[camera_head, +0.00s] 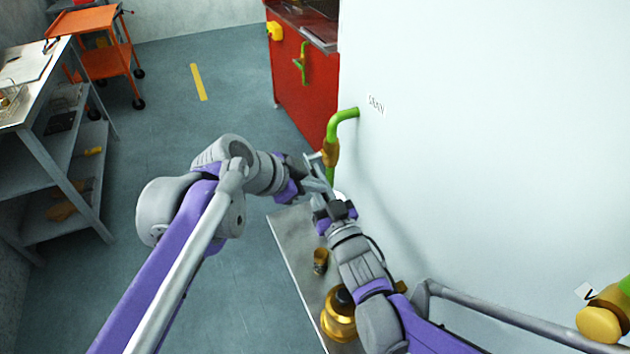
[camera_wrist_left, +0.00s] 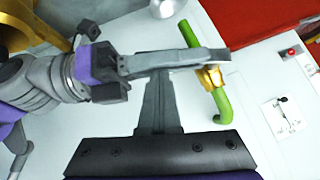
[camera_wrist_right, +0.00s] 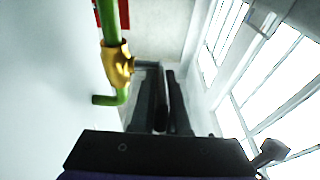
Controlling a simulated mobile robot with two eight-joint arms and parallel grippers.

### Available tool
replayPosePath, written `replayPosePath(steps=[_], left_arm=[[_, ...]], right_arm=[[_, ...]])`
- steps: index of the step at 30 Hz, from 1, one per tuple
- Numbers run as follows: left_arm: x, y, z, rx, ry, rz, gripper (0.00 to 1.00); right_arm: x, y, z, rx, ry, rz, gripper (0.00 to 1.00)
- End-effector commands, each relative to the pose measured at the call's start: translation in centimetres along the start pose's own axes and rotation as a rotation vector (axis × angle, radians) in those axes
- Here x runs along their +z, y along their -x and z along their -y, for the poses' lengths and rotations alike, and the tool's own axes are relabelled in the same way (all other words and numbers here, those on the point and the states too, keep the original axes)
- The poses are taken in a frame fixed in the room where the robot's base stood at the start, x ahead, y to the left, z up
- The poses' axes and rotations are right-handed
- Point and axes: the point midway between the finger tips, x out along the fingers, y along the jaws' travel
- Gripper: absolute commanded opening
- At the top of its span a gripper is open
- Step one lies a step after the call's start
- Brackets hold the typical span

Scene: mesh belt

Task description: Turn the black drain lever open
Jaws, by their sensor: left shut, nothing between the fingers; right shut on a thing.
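The green drain pipe (camera_head: 347,114) comes out of the white wall beside a small label and turns down into a brass valve body (camera_head: 330,153). The valve also shows in the right wrist view (camera_wrist_right: 117,64).
A narrow grey bench (camera_head: 289,237) under the arms carries a small brass cup (camera_head: 320,261) and a larger brass vessel (camera_head: 337,322). A red cabinet (camera_head: 296,75) stands behind. A grey shelf table (camera_head: 60,150) and an orange cart (camera_head: 92,22) stand left. The floor between is clear.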

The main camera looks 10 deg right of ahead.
Motion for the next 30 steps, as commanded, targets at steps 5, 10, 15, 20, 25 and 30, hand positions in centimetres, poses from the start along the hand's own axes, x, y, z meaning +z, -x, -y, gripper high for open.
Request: replayPosePath(steps=[5, 10, 15, 20, 25, 30], left_arm=[[0.6, -0.2, 0.0, 0.001, -0.006, 0.011, 0.00], [0.5, -0.2, 0.0, 0.000, -0.005, 0.010, 0.00], [0.4, -0.1, 0.0, 0.000, -0.004, 0.008, 0.00], [0.0, 0.2, 0.2, -0.001, -0.005, 0.007, 0.00], [-1.3, 1.4, 1.0, -0.007, -0.009, 0.004, 0.00], [-1.3, 1.3, 1.0, -0.006, -0.009, 0.004, 0.00]], right_arm=[[-0.4, 0.0, 0.1, -0.004, -0.004, -0.014, 0.25], [-0.4, 0.0, 0.1, -0.005, -0.004, -0.013, 0.42], [-0.3, 0.0, 0.1, -0.004, -0.003, -0.011, 0.42], [-0.5, -0.1, 0.1, -0.005, -0.003, 0.011, 0.42], [-1.3, -0.2, 0.2, -0.009, -0.001, 0.107, 0.42], [-1.4, -0.2, 0.2, -0.007, -0.001, 0.213, 0.42]])
